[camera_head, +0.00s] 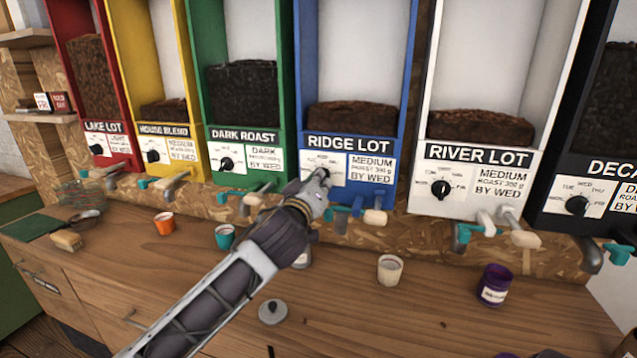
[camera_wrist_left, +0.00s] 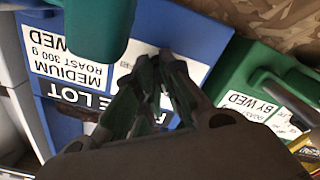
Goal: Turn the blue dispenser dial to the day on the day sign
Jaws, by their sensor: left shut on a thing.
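The blue dispenser (camera_head: 349,52), labelled RIDGE LOT, stands in the middle of the row, holding dark beans. Its white dial plate (camera_head: 311,160) is partly covered by my left gripper (camera_head: 321,176). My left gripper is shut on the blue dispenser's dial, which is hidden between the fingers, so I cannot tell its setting. In the left wrist view, the fingers (camera_wrist_left: 162,85) reach the upside-down front of the blue dispenser (camera_wrist_left: 85,88). A small day sign (camera_head: 42,102) stands on the left shelf and appears to read FRI. My right gripper is not in view.
The green dispenser (camera_head: 240,136) and white dispenser (camera_head: 427,125) flank the blue one. Teal-handled spouts (camera_head: 343,210) stick out below the dials. Cups stand on the wooden counter (camera_head: 450,300), including orange (camera_head: 164,223), teal (camera_head: 224,237), cream (camera_head: 390,269) and purple (camera_head: 494,285) ones.

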